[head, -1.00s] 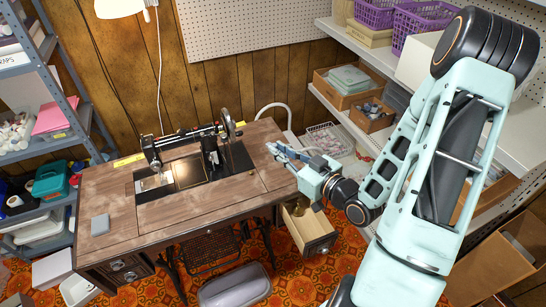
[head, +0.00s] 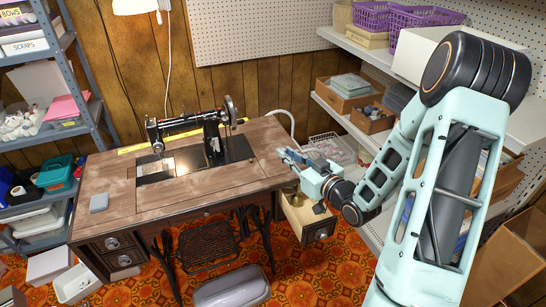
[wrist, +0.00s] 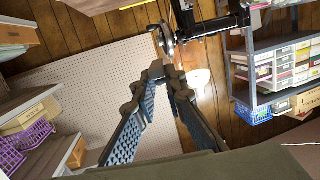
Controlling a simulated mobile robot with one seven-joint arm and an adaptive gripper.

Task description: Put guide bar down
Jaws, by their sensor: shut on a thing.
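My gripper (head: 282,153) is at the right end of the wooden sewing table (head: 115,185), its fingers pointing left over or beside the edge. I cannot tell its exact height above the top. In the wrist view the two dark fingers with blue ribbed pads (wrist: 158,76) converge near the middle of the picture. The guide bar is in the grip, but it is too small or too hidden to make out clearly. The black sewing machine (head: 205,130) stands on the table to the left of the gripper. Its handwheel also shows in the wrist view (wrist: 165,42).
An open drawer (head: 318,232) hangs out below my gripper. A yellow strip (head: 135,149) lies along the back edge. Shelves with purple baskets (head: 410,22) stand close on the right. The table's front is mostly clear.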

